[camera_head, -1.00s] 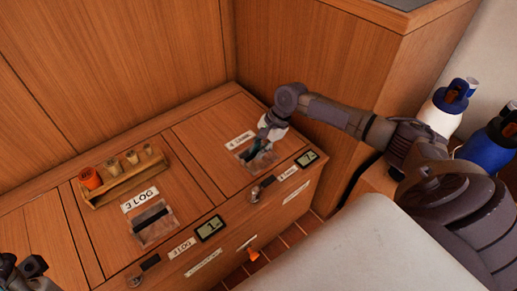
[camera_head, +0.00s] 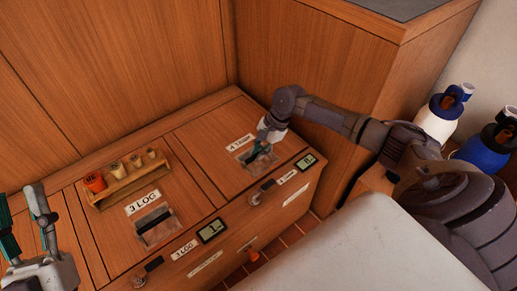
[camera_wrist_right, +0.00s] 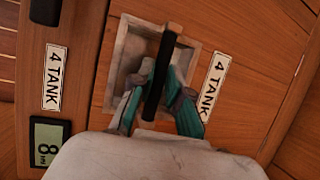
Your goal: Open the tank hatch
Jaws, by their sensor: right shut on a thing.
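The tank hatch (camera_head: 203,143) is the wooden lid labelled "4 TANK" on the right of the bench. It lies flat, level with the wood around it. Its black bar handle (camera_wrist_right: 161,70) spans a recessed metal pocket (camera_wrist_right: 127,58). My right gripper (camera_head: 258,151) reaches down into the pocket. In the right wrist view its teal fingers (camera_wrist_right: 156,95) are on both sides of the bar, shut on it. In the head view the gripper hides part of the handle. My left gripper (camera_head: 22,222) is open and empty at the lower left edge.
To the left is a second lid labelled "3 LOG", with its own recessed handle (camera_head: 153,218). A small wooden rack (camera_head: 128,180) holds an orange cup and several corks behind it. Latches and displays line the bench front (camera_head: 212,230). A tall wooden cabinet (camera_head: 310,65) stands behind my right arm.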

